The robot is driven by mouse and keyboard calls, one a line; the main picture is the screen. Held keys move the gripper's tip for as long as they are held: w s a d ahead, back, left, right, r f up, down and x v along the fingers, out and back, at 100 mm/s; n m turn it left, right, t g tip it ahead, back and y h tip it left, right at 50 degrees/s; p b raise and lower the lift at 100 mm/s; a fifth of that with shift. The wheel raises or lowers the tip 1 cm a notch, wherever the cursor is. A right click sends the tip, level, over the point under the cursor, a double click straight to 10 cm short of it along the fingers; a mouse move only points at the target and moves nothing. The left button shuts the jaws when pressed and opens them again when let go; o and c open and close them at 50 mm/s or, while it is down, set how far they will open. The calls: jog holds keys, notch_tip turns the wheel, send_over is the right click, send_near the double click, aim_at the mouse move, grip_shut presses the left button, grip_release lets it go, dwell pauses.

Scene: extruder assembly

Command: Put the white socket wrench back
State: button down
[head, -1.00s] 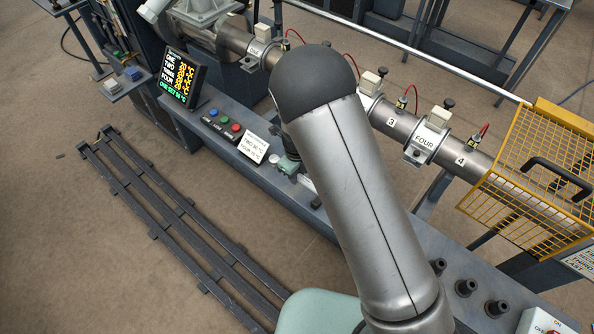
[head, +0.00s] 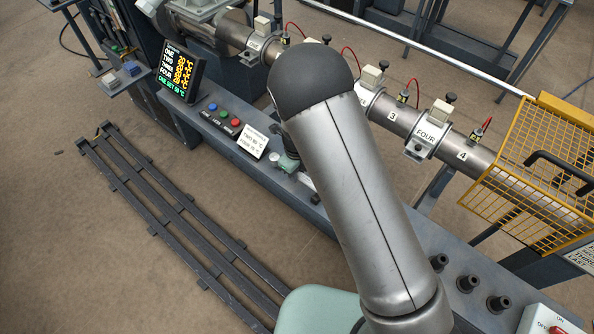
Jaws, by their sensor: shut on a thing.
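The white socket wrench cannot be made out in the head view. My gripper's fingers are hidden behind my own arm, which crosses the middle of the picture. A small dull-green part (head: 287,162) with a dark piece above it shows just left of the arm, over the bench; I cannot tell what it is. What the gripper holds cannot be seen.
The extruder barrel (head: 475,156) with numbered zones runs behind my arm to a yellow mesh guard (head: 530,200). The bench carries a display (head: 180,74), buttons (head: 225,123), a white sign (head: 253,143) and dark round posts (head: 467,284). Floor rails (head: 165,222) lie at left.

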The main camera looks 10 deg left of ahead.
jog(key=shift+f+b, duration=0.45)
jog(key=shift+f, duration=0.35)
jog(key=c, duration=1.2)
grip_release()
jog(key=shift+r, duration=0.15)
